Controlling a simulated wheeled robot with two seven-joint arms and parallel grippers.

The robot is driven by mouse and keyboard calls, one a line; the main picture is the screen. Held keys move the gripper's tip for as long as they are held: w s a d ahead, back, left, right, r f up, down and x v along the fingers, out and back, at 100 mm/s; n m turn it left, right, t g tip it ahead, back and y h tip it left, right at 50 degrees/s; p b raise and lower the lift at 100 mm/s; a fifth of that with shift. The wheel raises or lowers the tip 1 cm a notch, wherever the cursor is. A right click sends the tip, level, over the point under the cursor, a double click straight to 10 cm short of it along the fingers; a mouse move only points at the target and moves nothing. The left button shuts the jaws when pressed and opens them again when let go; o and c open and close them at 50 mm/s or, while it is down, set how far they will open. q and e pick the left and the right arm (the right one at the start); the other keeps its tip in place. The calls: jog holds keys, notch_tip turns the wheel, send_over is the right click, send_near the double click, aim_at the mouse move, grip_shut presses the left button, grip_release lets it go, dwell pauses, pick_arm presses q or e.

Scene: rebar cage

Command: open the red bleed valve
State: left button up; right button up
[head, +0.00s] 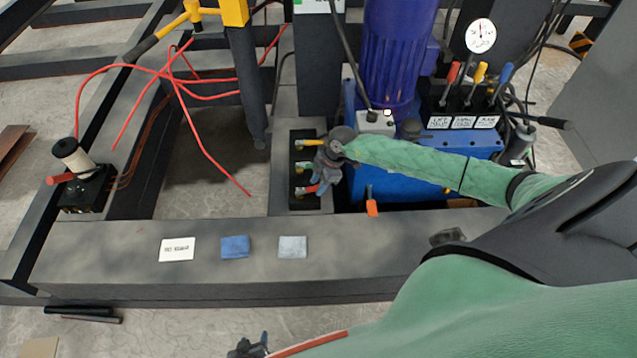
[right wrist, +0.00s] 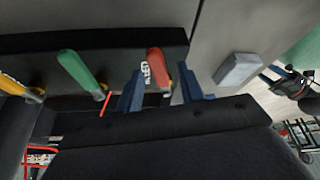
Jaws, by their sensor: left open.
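The red bleed valve handle (head: 306,190) is the nearest of three coloured handles on a dark valve block (head: 307,204) in the head view. In the right wrist view the red handle (right wrist: 158,70) shows between my right gripper's two blue fingers (right wrist: 158,92), with small gaps on both sides; whether the tips reach around it is unclear. My right gripper (head: 328,176) is open at the block's right side, partly covering it. A green handle (right wrist: 82,72) and a yellow handle (right wrist: 16,86) are to the left. My left gripper (head: 252,347) is open and empty at the bottom edge, away from the valves.
A blue pump unit (head: 400,184) with levers and a gauge (head: 480,36) stands right of the block. A white card (head: 177,249) and two cloths (head: 235,247) lie on the front beam (head: 120,262). Red hoses (head: 205,140) and a black hand valve unit (head: 88,190) are at left.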

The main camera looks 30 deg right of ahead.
jog(key=shift+r, duration=0.15)
jog(key=v, duration=0.7)
jog(key=shift+r+p, duration=0.2)
jog(key=shift+p, duration=0.15)
